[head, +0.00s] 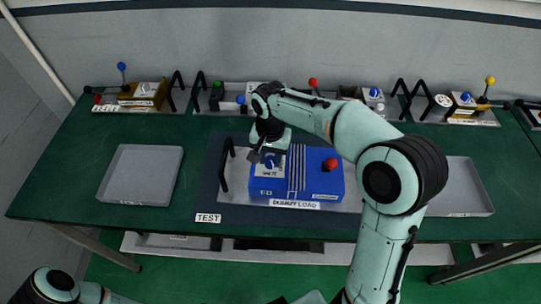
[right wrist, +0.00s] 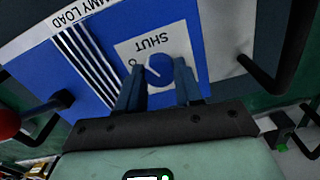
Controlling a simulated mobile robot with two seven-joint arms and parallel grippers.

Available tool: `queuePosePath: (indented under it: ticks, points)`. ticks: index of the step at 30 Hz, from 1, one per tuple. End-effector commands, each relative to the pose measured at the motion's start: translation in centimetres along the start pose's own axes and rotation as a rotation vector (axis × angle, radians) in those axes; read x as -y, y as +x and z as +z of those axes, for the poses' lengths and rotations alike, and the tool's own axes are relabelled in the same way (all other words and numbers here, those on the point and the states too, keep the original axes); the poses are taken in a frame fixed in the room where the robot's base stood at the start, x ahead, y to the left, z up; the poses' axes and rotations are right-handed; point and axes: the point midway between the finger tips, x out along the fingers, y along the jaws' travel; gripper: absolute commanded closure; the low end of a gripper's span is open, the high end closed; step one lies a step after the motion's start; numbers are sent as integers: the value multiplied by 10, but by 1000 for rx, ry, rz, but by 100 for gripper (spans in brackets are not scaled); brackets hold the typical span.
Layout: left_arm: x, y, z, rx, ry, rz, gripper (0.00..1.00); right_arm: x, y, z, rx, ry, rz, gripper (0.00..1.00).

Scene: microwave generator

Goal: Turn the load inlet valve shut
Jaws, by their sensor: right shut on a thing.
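The blue dummy load box (head: 312,180) sits on a grey plate on the test mat. Its left part carries a white label with a round blue valve knob (right wrist: 158,69). In the right wrist view the label reads SHUT upside down, and other lettering is partly hidden. My right gripper (head: 262,156) reaches down over that corner of the box. In the right wrist view its two fingers (right wrist: 158,88) stand on either side of the knob and are shut on it. My left gripper is out of view; only part of my left arm shows at the lower left.
A red knob (head: 331,164) is on the box's right side. Black handles (head: 224,170) stand at the plate's ends. Grey trays (head: 142,174) lie left and right. Several modules with coloured levers line the back. Green table is clear between the left tray and the mat.

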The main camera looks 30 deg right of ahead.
Motion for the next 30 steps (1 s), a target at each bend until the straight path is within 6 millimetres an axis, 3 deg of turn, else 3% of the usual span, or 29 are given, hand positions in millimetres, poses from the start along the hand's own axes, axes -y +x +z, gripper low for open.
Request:
queuePosePath:
  ticks: [15, 30]
  points:
    - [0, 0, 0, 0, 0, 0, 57, 0, -1, 0, -1, 407, -2, 95]
    - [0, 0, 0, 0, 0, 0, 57, 0, -1, 0, 0, 533, -2, 95]
